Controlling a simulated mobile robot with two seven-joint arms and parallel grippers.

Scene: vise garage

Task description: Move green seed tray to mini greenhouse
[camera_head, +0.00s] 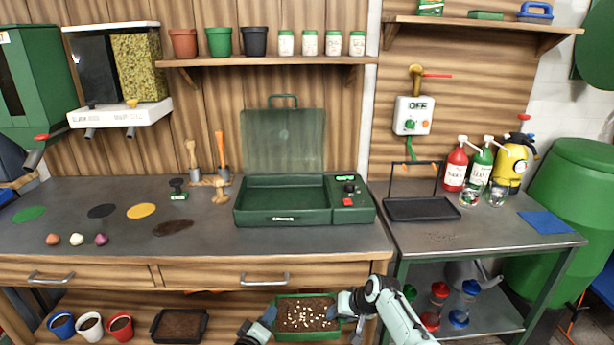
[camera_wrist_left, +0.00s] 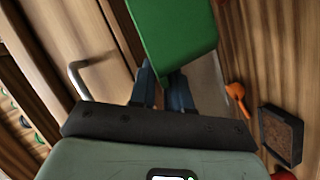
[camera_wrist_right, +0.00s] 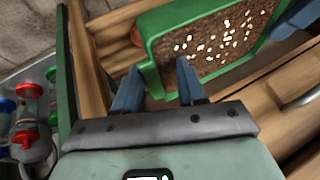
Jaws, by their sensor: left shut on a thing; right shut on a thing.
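The green seed tray (camera_head: 307,334), filled with brown soil and pale seeds, is held level in front of the bench, below the worktop's edge. My left gripper (camera_head: 270,316) is shut on its left side and my right gripper (camera_head: 345,303) on its right side. The tray's green underside or wall fills the top of the left wrist view (camera_wrist_left: 172,30). Its rim and seeded soil show in the right wrist view (camera_wrist_right: 152,45). The mini greenhouse (camera_head: 283,219) is a dark green box on the bench with its clear lid (camera_head: 283,140) raised; its inside looks empty.
Drawers with metal handles (camera_head: 265,281) lie just behind the tray. A black soil tray (camera_head: 180,325) and several pots stand on the lower shelf. Tools stand left of the greenhouse; a black tray (camera_head: 422,209) stands on the right-hand table. The worktop before the greenhouse is clear.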

